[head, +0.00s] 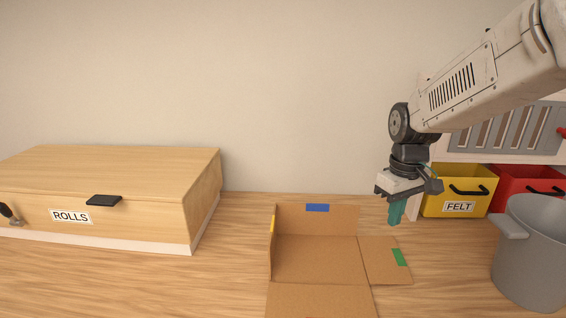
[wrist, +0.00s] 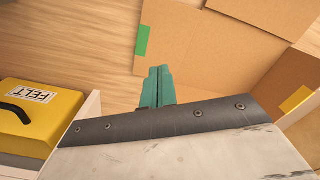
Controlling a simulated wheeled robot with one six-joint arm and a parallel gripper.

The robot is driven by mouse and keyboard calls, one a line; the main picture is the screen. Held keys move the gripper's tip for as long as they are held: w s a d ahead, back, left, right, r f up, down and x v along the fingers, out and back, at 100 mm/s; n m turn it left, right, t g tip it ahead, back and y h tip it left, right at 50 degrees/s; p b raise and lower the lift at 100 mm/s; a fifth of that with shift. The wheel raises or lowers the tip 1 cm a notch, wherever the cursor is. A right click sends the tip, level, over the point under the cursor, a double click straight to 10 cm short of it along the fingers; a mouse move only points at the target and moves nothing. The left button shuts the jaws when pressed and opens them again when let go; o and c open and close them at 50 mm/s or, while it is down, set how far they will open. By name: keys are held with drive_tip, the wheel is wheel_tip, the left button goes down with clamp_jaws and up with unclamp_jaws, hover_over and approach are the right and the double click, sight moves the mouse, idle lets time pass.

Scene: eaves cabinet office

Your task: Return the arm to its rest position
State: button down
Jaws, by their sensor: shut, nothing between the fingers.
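My gripper (head: 396,211) has teal fingers that point down. It is shut and empty, held in the air at the right of the head view, above and behind the open cardboard box's right flap. My arm reaches in from the upper right. In the wrist view the closed teal fingers (wrist: 157,88) show in front of the flap with the green mark.
An open cardboard box (head: 305,262) lies on the wooden surface. A wooden chest labelled ROLLS (head: 130,185) stands at left. At right are a yellow FELT bin (head: 458,185), a red bin (head: 520,183) and a grey pot (head: 530,260). Bare surface lies between chest and box.

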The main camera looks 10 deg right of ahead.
drive_tip(key=s+a+r+m, duration=0.1)
drive_tip(key=s+a+r, duration=0.1)
drive_tip(key=s, duration=0.9)
drive_tip(key=s+a+r+m+t, duration=0.1)
drive_tip(key=s+a+r+m, duration=0.1)
drive_tip(key=s, duration=0.9)
drive_tip(key=shift+a+r, duration=0.65)
drive_tip(key=shift+a, duration=0.05)
